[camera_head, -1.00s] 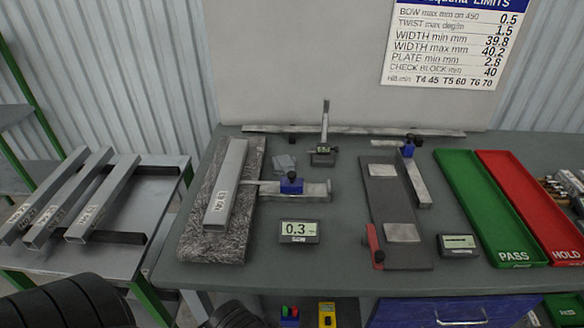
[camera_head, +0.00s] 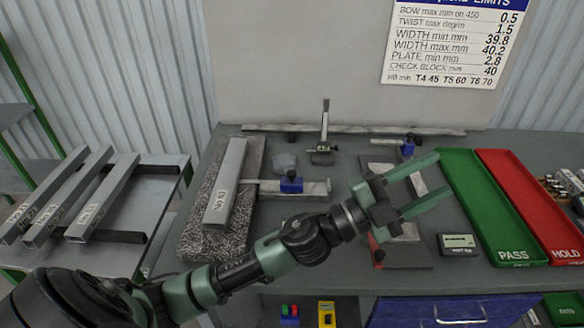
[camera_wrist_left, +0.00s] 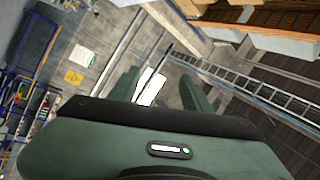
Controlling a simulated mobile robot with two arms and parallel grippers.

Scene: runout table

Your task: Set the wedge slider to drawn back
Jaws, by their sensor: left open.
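My left gripper (camera_head: 444,174) is open and empty. It is above the right-hand fixture, with its fingers pointing right toward the green tray. In the left wrist view both fingers (camera_wrist_left: 160,88) are apart, with nothing between them. The fixture is a dark plate (camera_head: 408,256) with pale pads, partly hidden by my gripper. A red piece with a dark knob (camera_head: 376,250) is at its front left, partly covered. A blue-knobbed part (camera_head: 408,148) is at the back. Another blue block (camera_head: 291,183) sits on a metal bar at the left. I cannot tell which is the wedge slider.
A green PASS tray (camera_head: 487,205) and red HOLD tray (camera_head: 530,200) lie on the right. A steel tube (camera_head: 225,180) rests on a speckled slab (camera_head: 205,240). A gauge stand (camera_head: 324,140) is at the back. A small display (camera_head: 460,245) lies by the fixture.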

